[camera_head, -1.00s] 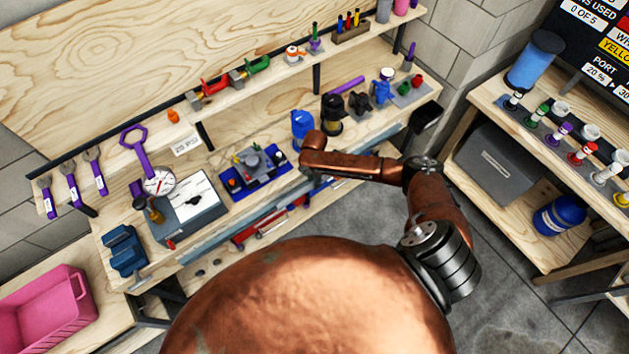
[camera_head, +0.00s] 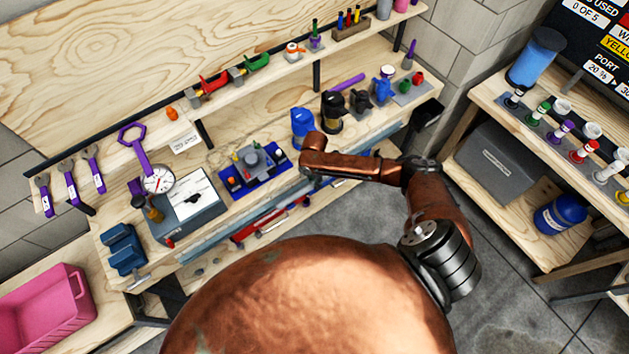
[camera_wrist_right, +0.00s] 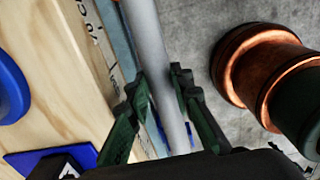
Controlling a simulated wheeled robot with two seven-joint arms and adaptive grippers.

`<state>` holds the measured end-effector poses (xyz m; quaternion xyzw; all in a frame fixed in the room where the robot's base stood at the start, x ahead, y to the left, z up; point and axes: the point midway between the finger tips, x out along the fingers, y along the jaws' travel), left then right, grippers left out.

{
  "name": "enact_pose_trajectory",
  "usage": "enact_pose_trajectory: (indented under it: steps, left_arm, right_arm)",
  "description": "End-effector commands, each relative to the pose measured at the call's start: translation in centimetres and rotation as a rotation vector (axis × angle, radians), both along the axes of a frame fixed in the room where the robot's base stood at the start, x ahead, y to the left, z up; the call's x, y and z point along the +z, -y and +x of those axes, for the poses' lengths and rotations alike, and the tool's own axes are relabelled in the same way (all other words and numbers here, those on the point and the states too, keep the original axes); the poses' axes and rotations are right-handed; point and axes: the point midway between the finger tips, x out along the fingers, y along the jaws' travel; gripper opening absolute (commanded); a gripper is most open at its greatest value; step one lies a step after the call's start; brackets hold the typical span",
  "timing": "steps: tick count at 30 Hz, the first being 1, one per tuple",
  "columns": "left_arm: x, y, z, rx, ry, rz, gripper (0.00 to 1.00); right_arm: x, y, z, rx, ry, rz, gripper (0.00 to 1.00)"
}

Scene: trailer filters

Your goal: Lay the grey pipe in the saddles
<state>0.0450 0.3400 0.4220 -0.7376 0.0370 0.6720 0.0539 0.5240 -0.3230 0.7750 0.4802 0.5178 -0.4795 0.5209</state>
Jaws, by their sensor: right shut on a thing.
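The grey pipe (camera_wrist_right: 150,40) runs lengthwise through the right wrist view, from the top edge down between my fingers. My right gripper (camera_wrist_right: 164,98) is shut on it, with a dark green finger on each side. The pipe is beside the bench's front edge there. In the head view my right arm reaches in to the bench front, and its gripper end (camera_head: 307,172) is small and mostly hidden. I cannot make out the pipe or the saddles for certain in the head view. My left gripper is not in view.
The wooden bench holds a blue mat with a grey fixture (camera_head: 258,162), a grey box with a gauge (camera_head: 187,215), a blue vise (camera_head: 122,250) and a blue jug (camera_head: 303,127). A pink crate (camera_head: 45,318) stands at lower left. Open floor lies right of the bench.

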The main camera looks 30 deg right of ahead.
Motion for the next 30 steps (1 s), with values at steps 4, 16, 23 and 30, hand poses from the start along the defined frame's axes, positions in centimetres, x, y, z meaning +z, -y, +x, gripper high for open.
enact_pose_trajectory:
  steps: [4,16,23,30]
  left_arm:
    - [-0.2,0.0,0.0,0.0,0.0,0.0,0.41]
    - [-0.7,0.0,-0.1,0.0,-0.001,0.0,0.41]
    - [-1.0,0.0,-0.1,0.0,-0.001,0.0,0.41]
    - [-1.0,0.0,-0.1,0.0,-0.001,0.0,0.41]
  right_arm:
    - [-0.4,0.0,0.0,0.0,0.0,0.0,0.0]
    - [-1.4,0.0,0.0,0.0,0.0,0.0,0.0]
    - [-1.9,0.0,0.0,0.0,0.0,0.001,0.0]
    - [-2.0,0.0,0.0,0.0,0.0,0.001,0.32]
